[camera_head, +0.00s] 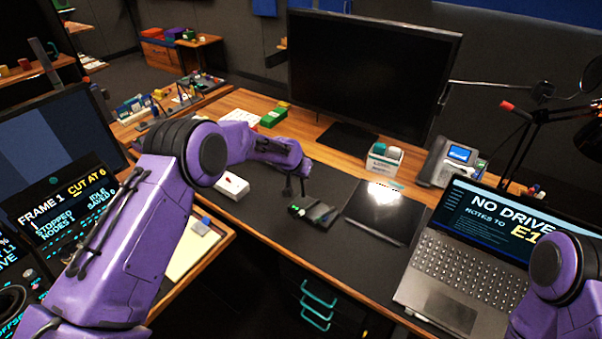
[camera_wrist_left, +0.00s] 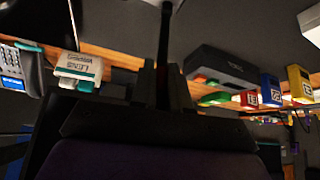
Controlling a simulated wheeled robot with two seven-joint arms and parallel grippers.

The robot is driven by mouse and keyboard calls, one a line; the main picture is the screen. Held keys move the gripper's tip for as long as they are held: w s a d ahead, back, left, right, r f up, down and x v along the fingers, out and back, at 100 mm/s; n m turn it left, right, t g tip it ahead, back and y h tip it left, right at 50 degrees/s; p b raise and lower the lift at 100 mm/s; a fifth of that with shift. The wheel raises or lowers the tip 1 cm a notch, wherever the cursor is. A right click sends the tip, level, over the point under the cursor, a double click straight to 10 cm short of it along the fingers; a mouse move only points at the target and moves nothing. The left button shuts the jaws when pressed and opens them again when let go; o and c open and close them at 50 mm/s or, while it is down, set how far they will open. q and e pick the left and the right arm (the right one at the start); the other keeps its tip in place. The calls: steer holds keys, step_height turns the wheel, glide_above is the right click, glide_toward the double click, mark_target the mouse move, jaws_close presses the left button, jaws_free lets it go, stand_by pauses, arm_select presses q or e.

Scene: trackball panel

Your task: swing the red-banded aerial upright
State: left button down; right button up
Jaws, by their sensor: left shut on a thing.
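My left gripper (camera_head: 296,190) points down over the dark desk mat, just behind a small dark device (camera_head: 320,214) with a green patch at its left. In the left wrist view my left gripper (camera_wrist_left: 161,75) is shut on a thin dark rod (camera_wrist_left: 166,40), which appears to be the aerial. The rod runs from between the fingertips to the top edge of that view. I cannot make out its red band or its tilt in the head view. My right arm shows at the lower right; its gripper is out of view.
A monitor (camera_head: 370,72) stands behind the mat. A dark glossy panel (camera_head: 385,213), a lens wipes box (camera_head: 383,160), a phone (camera_head: 450,160) and an open laptop (camera_head: 460,265) are to the right.

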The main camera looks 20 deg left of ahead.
arm_select(q)
steer(key=c, duration=1.2)
jaws_free()
steer(key=shift+o, duration=0.2)
steer(key=b+v, duration=0.2)
steer(key=v, duration=0.8)
steer(key=shift+s+r, duration=0.15)
steer(key=shift+r, duration=0.05)
